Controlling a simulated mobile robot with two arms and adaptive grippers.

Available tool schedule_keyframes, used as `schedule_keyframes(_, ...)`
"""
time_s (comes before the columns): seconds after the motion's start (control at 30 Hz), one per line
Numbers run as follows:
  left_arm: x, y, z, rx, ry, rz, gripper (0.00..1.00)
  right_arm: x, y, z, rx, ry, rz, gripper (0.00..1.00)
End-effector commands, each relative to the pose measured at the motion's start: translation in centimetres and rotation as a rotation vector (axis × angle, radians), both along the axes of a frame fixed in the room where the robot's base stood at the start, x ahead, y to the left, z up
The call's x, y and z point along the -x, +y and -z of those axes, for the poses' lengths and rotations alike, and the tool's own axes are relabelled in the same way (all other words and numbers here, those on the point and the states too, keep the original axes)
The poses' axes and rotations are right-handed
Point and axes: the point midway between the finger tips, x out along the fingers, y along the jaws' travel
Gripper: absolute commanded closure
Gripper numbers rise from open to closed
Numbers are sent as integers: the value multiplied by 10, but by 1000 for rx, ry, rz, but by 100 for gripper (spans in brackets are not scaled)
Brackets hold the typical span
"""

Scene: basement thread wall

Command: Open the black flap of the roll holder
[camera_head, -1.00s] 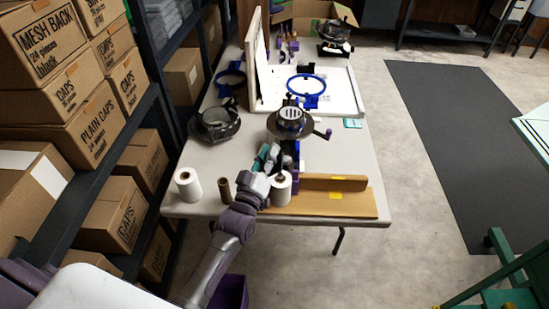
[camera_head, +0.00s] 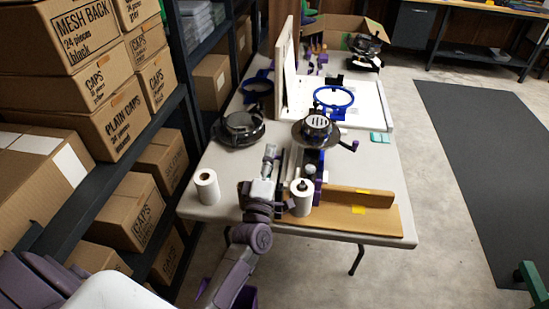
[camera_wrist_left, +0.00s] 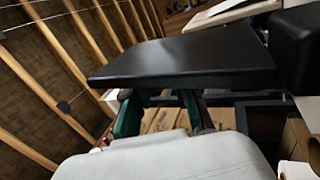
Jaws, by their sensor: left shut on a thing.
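The black flap (camera_wrist_left: 185,58) is a flat dark slab across the upper middle of the left wrist view, just past my gripper's fingers. My left gripper (camera_wrist_left: 163,110) is shut on it; the slab hides the fingertips. In the head view my left gripper (camera_head: 268,167) is at the near end of the table, just left of the roll holder (camera_head: 291,165). A white roll (camera_head: 302,199) stands at the holder's near end. I cannot make out the flap in the head view.
Another white roll (camera_head: 207,187) stands left on the table (camera_head: 222,165). A wooden board (camera_head: 372,214) lies right of the holder. A round black device (camera_head: 240,127) and a blue-ringed press (camera_head: 333,98) stand farther back.

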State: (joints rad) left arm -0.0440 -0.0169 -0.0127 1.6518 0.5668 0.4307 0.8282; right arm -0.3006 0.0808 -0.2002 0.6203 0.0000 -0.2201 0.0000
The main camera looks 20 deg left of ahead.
Motion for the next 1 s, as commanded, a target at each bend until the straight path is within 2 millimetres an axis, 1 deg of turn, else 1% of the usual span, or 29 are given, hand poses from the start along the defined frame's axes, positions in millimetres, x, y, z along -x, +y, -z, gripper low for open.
schedule_keyframes(0.27,1,4,3,55,-13,0,100,0,0,4,0,0,0,100)
schedule_keyframes(0.67,1,4,3,59,-14,0,100,0,0,4,0,0,0,100)
schedule_keyframes(0.7,1,4,3,59,-14,0,70,0,0,4,0,0,0,100)
schedule_keyframes(0.77,1,4,3,59,-14,0,60,0,0,4,0,0,0,100)
schedule_keyframes(0.8,1,4,3,59,-14,0,54,0,0,4,0,0,0,100)
schedule_keyframes(0.83,1,4,3,59,-15,0,50,0,0,4,0,0,0,100)
schedule_keyframes(1.0,1,4,2,59,-15,0,50,0,0,4,0,0,1,100)
